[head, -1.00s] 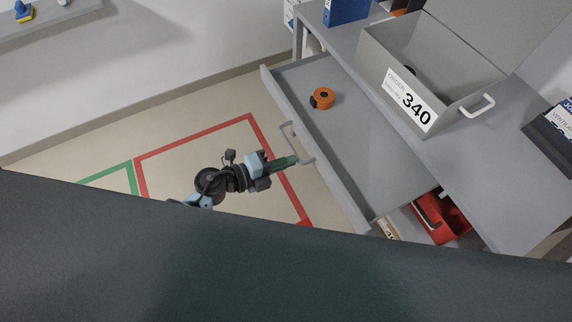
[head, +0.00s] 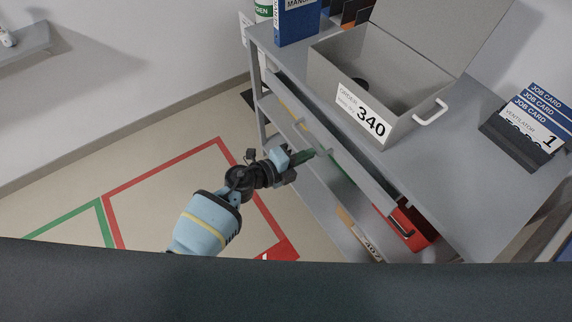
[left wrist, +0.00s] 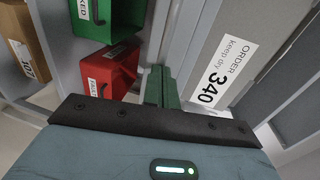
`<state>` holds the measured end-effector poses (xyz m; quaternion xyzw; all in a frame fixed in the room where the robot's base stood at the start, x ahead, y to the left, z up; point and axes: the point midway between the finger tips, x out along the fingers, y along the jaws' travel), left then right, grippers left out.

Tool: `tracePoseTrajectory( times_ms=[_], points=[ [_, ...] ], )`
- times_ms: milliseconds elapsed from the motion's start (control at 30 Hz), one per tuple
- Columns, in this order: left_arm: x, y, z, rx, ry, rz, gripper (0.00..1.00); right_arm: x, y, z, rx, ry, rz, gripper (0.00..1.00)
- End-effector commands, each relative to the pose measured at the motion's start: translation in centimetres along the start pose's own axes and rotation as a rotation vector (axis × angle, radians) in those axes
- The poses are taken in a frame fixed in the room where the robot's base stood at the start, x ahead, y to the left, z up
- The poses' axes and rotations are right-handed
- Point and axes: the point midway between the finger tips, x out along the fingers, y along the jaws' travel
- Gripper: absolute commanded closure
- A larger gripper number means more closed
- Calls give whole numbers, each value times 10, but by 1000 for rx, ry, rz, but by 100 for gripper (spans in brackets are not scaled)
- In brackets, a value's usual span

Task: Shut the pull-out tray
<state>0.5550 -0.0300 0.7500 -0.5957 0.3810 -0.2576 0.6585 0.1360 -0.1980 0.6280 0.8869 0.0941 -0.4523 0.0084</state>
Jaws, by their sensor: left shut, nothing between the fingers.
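The pull-out tray (head: 353,165) shows in the head view as a long grey front panel just under the bench top's edge. Its inside and the orange round object seen in it earlier are hidden now. I cannot tell whether a small gap is left behind the panel. My left gripper (head: 314,152) has its green fingers shut and empty, at the middle of the panel by its handle. Contact is likely but not certain. In the left wrist view the shut fingers (left wrist: 161,74) point at a grey panel edge. My right gripper is not in view.
A grey box labelled 340 (head: 325,75) stands on the bench top (head: 475,195), with a job card holder (head: 520,140) to its right. Below are a red bin (head: 405,230) and a lower shelf (head: 325,205). Floor left of the bench is clear, with red and green lines.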

Motion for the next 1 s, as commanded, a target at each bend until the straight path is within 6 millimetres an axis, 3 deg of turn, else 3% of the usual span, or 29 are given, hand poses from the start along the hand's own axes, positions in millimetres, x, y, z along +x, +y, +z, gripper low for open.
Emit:
tracePoseTrajectory(
  times_ms=[100, 333, 1000],
  points=[
    [20, -2, -1, -1, 2, 1, 100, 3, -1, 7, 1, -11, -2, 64],
    [40, -7, -1, -1, 1, 1, 100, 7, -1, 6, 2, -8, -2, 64],
    [43, -14, 2, 4, -2, -7, 100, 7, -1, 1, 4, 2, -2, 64]
  ],
)
